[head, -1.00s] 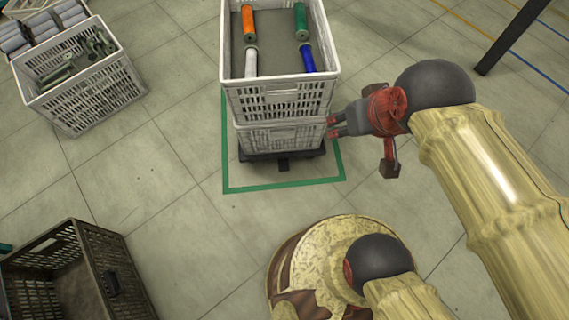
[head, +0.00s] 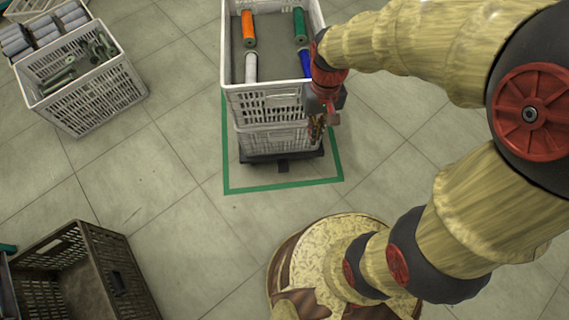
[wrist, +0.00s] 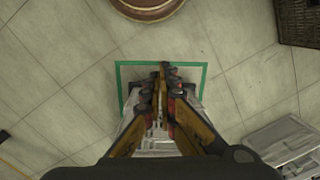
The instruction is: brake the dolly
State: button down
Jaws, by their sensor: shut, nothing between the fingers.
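The dolly (head: 250,158) is a low black base under two stacked white crates, and it stands inside a green floor outline. A small dark tab (head: 283,166), which may be its brake pedal, sticks out at the front middle. My gripper (head: 316,138) points down by the front right corner of the crates, above the dolly's level. It is shut and empty. In the wrist view my gripper (wrist: 164,68) covers most of the dolly, and the tab cannot be made out there. Whether the fingers touch a crate cannot be told.
The top white crate (head: 265,98) holds orange, green, white and blue bobbins. A white crate of green parts (head: 95,95) stands at left, a dark crate (head: 110,275) at lower left.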

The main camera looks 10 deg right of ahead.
jog(key=w+a+f+g+y+p, duration=0.1)
jog(key=w+a+f, duration=0.25)
jog(key=f, duration=0.75)
jog(key=w+a+f+g+p, duration=0.2)
jog(key=w+f, duration=0.3)
jog(key=f, duration=0.6)
notch_tip(320, 180, down, 32)
jog(key=w+a+m+t+p, duration=0.1)
jog(key=a+m+t+p, duration=0.1)
jog(key=w+d+f+t, duration=0.1)
jog(key=w+t, duration=0.1)
jog(key=w, duration=0.4)
jog(key=w+d+f+n+t+h, duration=0.1)
jog(key=w+d+f+t, duration=0.1)
jog(key=w, duration=0.5)
jog(key=shift+w+f+h, duration=0.25)
jog(key=shift+h, duration=0.05)
jog(key=shift+d, duration=0.1)
